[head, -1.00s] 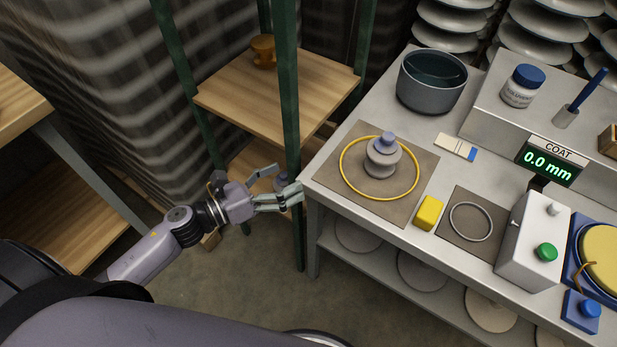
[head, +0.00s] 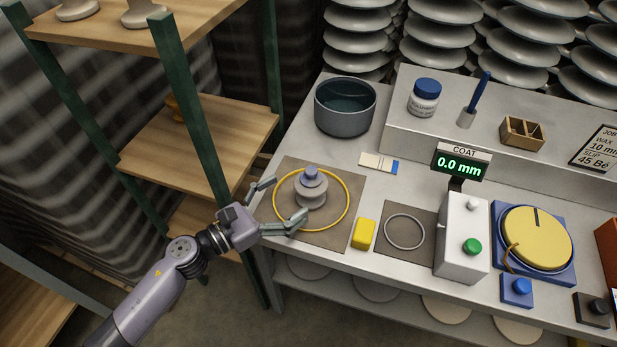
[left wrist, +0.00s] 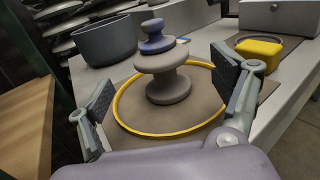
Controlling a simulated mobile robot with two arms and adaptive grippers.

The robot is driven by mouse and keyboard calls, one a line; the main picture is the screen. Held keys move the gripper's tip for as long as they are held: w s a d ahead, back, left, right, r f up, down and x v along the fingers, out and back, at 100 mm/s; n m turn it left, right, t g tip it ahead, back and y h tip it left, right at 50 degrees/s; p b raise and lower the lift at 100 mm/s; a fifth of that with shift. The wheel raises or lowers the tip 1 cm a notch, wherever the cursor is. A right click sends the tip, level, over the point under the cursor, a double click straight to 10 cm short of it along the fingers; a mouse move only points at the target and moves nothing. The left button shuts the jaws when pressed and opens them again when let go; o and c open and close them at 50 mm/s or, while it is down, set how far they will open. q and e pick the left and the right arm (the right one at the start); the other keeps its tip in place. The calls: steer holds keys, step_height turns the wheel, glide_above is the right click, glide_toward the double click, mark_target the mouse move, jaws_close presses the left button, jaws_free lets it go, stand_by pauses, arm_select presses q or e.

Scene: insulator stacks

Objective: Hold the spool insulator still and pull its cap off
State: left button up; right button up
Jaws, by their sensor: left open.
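The grey spool insulator (head: 311,193) stands upright inside a yellow ring (head: 345,212) on a brown mat (head: 318,239) at the table's left end. Its blue-violet cap (head: 311,174) sits on top. My left gripper (head: 281,206) is open and empty at the left front edge of the mat, pointing toward the spool. In the left wrist view the spool (left wrist: 168,83) and its cap (left wrist: 155,38) stand beyond and between the spread fingers (left wrist: 168,100), with no finger touching them. My right gripper is not in view.
A dark pot (head: 345,108) stands behind the mat. A yellow block (head: 363,234), a grey ring (head: 404,231) and a white box with a green button (head: 463,240) stand to the right. A green-posted shelf (head: 205,145) is close left of the table.

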mark_target(309, 184)
arm_select(q)
steer(key=p+x, duration=0.1)
steer(key=x, duration=0.5)
steer(key=shift+w+d, duration=0.2)
steer(key=shift+d, duration=0.1)
steer(key=shift+c, duration=0.3)
